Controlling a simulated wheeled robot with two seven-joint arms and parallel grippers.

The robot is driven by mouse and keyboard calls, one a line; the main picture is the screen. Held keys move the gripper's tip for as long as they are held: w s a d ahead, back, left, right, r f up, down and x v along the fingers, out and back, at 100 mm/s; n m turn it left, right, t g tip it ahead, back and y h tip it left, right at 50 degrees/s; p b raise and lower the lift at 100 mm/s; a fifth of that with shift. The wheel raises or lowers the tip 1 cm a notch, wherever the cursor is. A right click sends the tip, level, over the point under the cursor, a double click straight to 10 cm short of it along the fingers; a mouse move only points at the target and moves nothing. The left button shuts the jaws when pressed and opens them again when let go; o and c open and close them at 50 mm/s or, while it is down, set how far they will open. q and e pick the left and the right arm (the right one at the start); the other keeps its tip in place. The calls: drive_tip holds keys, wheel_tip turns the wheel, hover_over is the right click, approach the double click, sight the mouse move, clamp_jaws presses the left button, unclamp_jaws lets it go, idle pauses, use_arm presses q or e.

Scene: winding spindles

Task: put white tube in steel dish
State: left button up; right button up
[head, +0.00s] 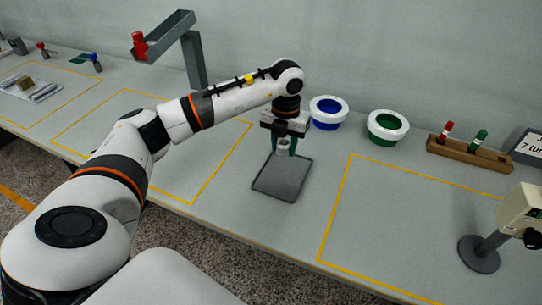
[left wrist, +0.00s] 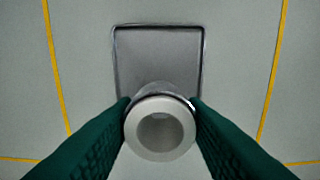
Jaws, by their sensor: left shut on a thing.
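The white tube (head: 283,148) is held in my left gripper (head: 283,145), whose dark green fingers close on its sides. In the left wrist view I look into the open end of the tube (left wrist: 160,152), between the two fingers. The steel dish (head: 273,188) is a shallow, dark grey square tray on the table. It also shows in the left wrist view (left wrist: 158,60), beyond the tube. The tube is at the dish's far edge in the head view and overlaps it in the picture. I cannot tell whether they touch. My right gripper is not in view.
A blue-lined bowl (head: 328,113) and a green-lined bowl (head: 387,127) stand behind to the right. A wooden rack (head: 469,157) holds a red and a green tube. A grey stand (head: 194,62) rises at the back.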

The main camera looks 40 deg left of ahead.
sight(283, 174)
use_arm(q)
wheel_tip(283, 174, down, 4)
drive_tip(key=shift+d, duration=0.15)
wheel_tip(283, 174, down, 4)
drive_tip(key=shift+f+p, duration=0.1)
drive_tip(key=shift+p, duration=0.45)
drive_tip(key=o, duration=0.9)
drive_tip(key=shift+o, duration=0.2)
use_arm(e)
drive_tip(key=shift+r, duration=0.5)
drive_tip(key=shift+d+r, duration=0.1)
use_arm(q)
drive_tip(key=shift+w+r, duration=0.1)
drive_tip(key=shift+r, duration=0.25)
wheel_tip(283, 174, up, 12)
drive_tip(key=b, duration=0.2)
drive_tip(key=shift+f, duration=0.2)
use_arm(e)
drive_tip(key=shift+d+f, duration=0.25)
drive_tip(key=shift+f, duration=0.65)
